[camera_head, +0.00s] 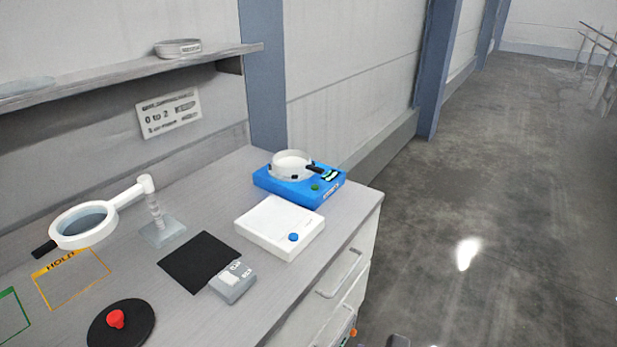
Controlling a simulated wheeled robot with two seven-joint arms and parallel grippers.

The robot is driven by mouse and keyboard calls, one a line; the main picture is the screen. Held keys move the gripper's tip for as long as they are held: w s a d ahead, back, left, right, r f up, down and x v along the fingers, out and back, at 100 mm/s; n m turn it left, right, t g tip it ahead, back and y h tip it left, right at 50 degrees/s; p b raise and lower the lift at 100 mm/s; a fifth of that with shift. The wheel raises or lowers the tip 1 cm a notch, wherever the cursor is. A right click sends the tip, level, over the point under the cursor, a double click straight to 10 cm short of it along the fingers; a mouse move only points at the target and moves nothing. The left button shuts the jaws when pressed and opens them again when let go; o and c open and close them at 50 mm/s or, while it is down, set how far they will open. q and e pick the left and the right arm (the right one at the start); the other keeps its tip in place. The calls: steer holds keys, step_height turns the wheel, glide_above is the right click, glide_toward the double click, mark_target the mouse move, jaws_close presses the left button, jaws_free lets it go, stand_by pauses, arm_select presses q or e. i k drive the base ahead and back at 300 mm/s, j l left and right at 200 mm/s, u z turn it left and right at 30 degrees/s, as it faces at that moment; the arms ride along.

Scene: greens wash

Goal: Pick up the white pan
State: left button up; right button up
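A round, shallow white pan (291,160) sits on top of a blue device (268,184) at the far right end of the workbench. Small dark pieces show at its lower edge, and a dark bar lies just right of it on the device. Another round pale dish (178,46) with a label stands on the wall shelf. I cannot tell for certain which of the two is the pan meant. Neither of my grippers can be made out in this view.
A flat white box (272,226) with a blue knob is in front of the blue device. A ring magnifier (120,207) on a stand, a black mat (199,262), a grey block (233,282) and a red button (116,319) occupy the bench (165,318). Open floor (480,200) lies right.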

mark_target(287, 163)
steer(key=i+l+u, duration=0.7)
steer(key=l+u, duration=0.2)
steer(key=i+l+u, duration=0.15)
steer(key=l+u, duration=0.15)
steer(key=i+l+u, duration=0.1)
steer(key=l+u, duration=0.2)
steer(key=l, duration=0.2)
steer(key=l+u, duration=0.3)
steer(key=l, duration=0.15)
steer(key=i, duration=0.05)
